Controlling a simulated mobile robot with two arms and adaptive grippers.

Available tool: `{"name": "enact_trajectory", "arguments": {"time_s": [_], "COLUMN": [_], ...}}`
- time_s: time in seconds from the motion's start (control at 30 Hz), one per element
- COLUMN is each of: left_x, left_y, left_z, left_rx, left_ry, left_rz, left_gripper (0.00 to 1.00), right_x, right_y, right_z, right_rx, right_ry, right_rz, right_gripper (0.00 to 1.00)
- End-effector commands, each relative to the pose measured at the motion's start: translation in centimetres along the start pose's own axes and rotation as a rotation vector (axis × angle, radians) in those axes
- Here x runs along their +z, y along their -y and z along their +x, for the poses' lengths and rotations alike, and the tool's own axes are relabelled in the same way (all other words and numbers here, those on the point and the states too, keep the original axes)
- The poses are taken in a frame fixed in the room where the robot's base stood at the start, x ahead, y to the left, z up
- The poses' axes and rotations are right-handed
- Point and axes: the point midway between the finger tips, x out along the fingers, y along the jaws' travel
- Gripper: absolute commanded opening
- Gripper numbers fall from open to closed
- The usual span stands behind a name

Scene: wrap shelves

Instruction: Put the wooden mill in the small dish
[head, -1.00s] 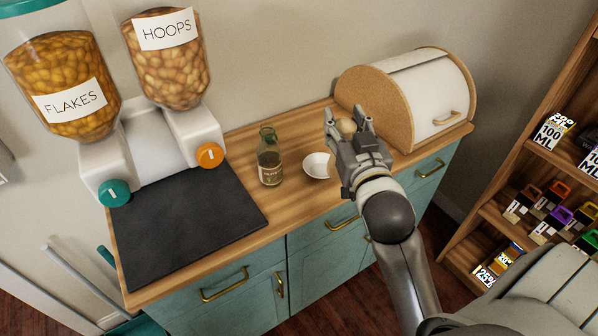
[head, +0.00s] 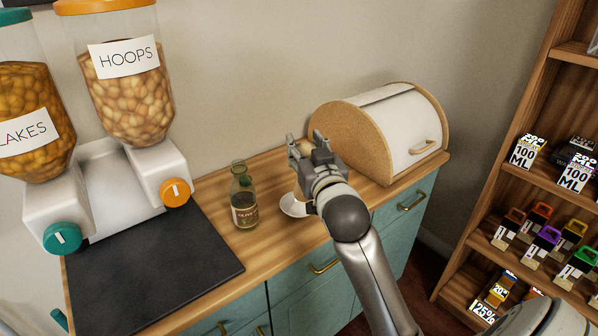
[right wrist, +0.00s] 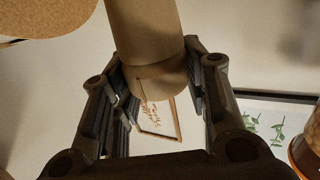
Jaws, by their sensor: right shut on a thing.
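The wooden mill (right wrist: 148,40) is between the fingers of my right gripper (head: 312,150), which is shut on it. In the right wrist view the mill looks like a plain tan cylinder with a narrower band. In the head view my fingers hide most of it. The small white dish (head: 292,207) sits on the wooden counter, just below my gripper in the picture and partly covered by it. I cannot tell whether the mill touches the dish. My left gripper is not in view.
A green glass bottle (head: 243,205) stands just left of the dish. A bread box (head: 400,125) is at the right rear of the counter (head: 215,190). Cereal dispensers (head: 130,90) and a dark mat (head: 150,265) are at left. A stocked shelf (head: 500,180) stands at right.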

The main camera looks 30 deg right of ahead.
Motion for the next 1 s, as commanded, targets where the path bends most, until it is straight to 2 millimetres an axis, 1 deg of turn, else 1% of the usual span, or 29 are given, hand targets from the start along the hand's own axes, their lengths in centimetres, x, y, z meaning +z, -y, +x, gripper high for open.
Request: {"name": "enact_trajectory", "arguments": {"time_s": [0.03,0.13,0.23,0.33,0.47,0.53,0.63,0.73,0.8,1.0], "left_x": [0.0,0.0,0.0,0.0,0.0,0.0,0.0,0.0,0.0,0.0], "left_y": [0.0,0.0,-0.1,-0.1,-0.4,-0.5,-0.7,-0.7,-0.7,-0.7], "left_z": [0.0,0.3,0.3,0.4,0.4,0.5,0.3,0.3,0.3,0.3], "left_rx": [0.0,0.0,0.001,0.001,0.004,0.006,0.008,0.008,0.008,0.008], "left_ry": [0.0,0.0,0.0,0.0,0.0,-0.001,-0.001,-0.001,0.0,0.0], "left_rz": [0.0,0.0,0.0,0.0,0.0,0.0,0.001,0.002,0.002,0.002], "left_gripper": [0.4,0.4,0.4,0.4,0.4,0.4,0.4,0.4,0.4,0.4], "right_x": [0.6,2.9,4.3,5.0,5.6,6.3,8.0,9.0,9.2,9.2], "right_y": [-0.1,-0.1,-0.1,-0.1,-0.1,-0.1,-0.1,0.0,-0.1,-0.1], "right_z": [1.1,2.6,3.8,4.6,5.1,5.6,5.5,5.5,5.5,5.5], "right_rx": [0.001,0.0,0.0,0.0,0.0,0.0,0.0,-0.001,0.0,0.0], "right_ry": [0.001,0.004,0.002,-0.002,-0.003,-0.001,0.003,0.0,-0.001,-0.002], "right_rz": [-0.001,-0.001,-0.001,0.001,0.001,0.0,0.0,0.001,0.001,0.001], "right_gripper": [0.0,0.0,0.0,0.0,0.0,0.0,0.0,0.0,0.0,0.0]}}
